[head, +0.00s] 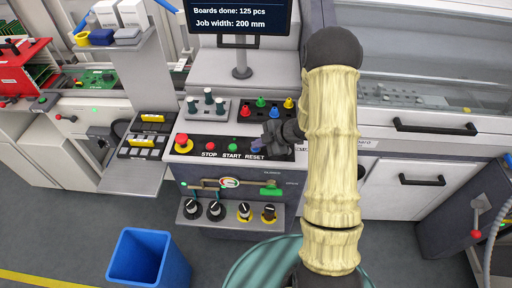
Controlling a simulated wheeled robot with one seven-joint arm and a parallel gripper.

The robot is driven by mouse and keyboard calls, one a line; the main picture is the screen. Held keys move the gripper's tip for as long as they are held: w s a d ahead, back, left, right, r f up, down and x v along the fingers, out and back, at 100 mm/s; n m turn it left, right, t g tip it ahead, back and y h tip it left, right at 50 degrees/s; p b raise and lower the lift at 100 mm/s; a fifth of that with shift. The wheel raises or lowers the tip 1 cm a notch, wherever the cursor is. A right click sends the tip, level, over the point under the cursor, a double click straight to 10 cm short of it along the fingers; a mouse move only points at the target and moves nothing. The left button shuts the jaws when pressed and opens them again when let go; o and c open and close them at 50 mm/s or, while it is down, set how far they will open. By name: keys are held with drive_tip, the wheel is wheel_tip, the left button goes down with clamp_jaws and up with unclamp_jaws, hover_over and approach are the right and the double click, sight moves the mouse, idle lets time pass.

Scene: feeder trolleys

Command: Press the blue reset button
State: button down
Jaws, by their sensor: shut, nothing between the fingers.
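The blue reset button (256,149) is on the dark button panel, above the word RESET, at the right end of a row. The red stop button (209,146) and the green start button (232,147) are to its left. My gripper (263,141) is shut and empty, with its tips beside and over the blue button. The gripper partly hides the button and the panel to its right. I cannot tell whether the tips touch the button.
A red emergency stop (182,143) sits at the panel's left. Behind stand trays with coloured knobs (261,103) and a monitor (240,18). Black knobs (216,210) are below. A blue bin (148,259) stands on the floor.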

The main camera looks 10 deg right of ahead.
sight(259, 149)
drive_tip(key=shift+r+p, duration=0.55)
drive_tip(key=shift+r, duration=0.15)
drive_tip(key=shift+r, duration=0.15)
wheel_tip(259, 149, up, 5)
drive_tip(key=p, duration=0.4)
drive_tip(key=shift+p, duration=0.35)
idle(0.3)
